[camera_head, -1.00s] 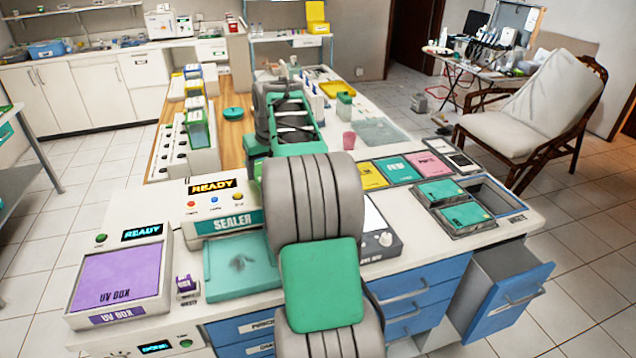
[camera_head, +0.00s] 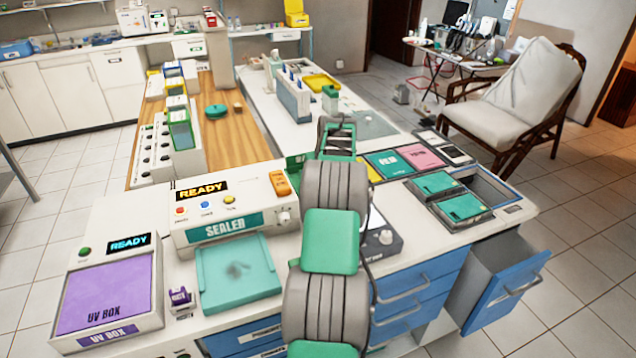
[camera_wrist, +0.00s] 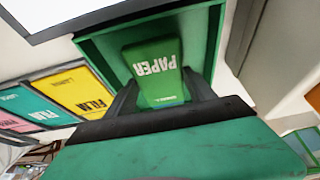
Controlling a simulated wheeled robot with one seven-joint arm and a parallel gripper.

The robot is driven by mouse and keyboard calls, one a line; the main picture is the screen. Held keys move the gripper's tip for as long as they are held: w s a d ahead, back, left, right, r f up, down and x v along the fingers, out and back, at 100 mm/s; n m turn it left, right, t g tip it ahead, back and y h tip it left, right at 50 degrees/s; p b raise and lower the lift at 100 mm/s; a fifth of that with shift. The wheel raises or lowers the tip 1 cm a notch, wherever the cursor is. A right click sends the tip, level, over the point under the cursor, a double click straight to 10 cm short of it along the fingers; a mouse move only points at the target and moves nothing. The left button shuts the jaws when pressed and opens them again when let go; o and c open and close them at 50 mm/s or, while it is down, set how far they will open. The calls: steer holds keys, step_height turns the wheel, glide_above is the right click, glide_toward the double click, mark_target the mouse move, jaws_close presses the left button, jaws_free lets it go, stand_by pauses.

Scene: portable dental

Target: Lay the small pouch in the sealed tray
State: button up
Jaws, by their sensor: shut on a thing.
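My gripper (camera_wrist: 163,94) is shut on a small green pouch marked PAPER (camera_wrist: 154,66), which shows between the dark fingers in the wrist view. A larger green rimmed holder (camera_wrist: 92,48) lies around and beneath it; I cannot tell whether the pouch touches it. In the head view my own arm hides the gripper and pouch. At the right of the counter is an open dark tray (camera_head: 510,196) beside two green-topped trays (camera_head: 437,184) (camera_head: 463,207). I cannot read which one is marked sealed.
Yellow, teal (camera_head: 390,164) and pink (camera_head: 422,158) holders lie between the green one and the trays. The sealer (camera_head: 232,208) and UV box (camera_head: 108,292) stand left of my arm. A grey device (camera_head: 384,243) is close to my arm's right. A blue drawer (camera_head: 505,287) stands open.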

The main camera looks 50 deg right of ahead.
steer(key=shift+f, duration=0.65)
steer(key=shift+f, duration=0.1)
steer(key=shift+w+f, duration=0.1)
steer(key=shift+f, duration=0.05)
steer(key=o, duration=1.6)
steer(key=shift+a, duration=0.1)
steer(key=shift+r, duration=0.4)
steer(key=b+v, duration=0.1)
steer(key=v, duration=1)
steer(key=shift+r, duration=0.35)
